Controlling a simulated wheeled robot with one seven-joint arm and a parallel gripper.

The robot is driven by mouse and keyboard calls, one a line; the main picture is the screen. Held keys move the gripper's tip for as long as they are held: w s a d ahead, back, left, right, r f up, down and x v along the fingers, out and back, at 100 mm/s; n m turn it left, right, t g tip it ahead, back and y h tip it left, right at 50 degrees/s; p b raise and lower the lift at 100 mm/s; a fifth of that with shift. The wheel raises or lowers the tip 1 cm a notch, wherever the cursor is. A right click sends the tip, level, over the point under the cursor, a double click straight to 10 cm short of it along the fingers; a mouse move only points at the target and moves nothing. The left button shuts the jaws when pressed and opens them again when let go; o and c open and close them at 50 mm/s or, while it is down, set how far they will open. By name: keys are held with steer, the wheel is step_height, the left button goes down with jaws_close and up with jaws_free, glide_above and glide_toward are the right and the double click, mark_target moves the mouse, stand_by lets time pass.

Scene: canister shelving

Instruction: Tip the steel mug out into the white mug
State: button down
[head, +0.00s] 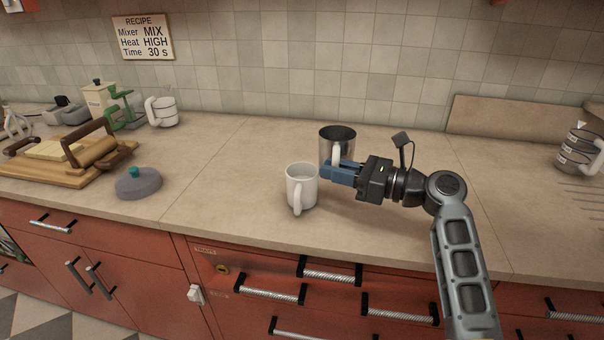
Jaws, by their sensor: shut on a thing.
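The steel mug (338,133) is upright, a dark metal cylinder with a pale handle (336,153) facing me. My gripper (336,172) comes in from the right with its blue fingers shut on that handle. The fingers hide the mug's lower part, so I cannot tell whether its base touches the counter. The white mug (301,184) stands upright on the counter just left of my fingers and nearer to me, its handle towards the front. What either mug holds is too small to tell.
The counter (220,165) is clear left of the white mug. A grey lid-like thing with a green knob (139,182), a wooden board with a rolling pin (70,158) and a white container (162,110) are at the left. Measuring cups (578,150) stand far right.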

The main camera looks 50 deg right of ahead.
steer(key=s+d+r, duration=0.3)
steer(key=s+r, duration=0.2)
steer(key=shift+d+r+p, duration=0.15)
steer(key=shift+d+p, duration=0.1)
steer(key=shift+p, duration=0.2)
stand_by(0.3)
stand_by(0.5)
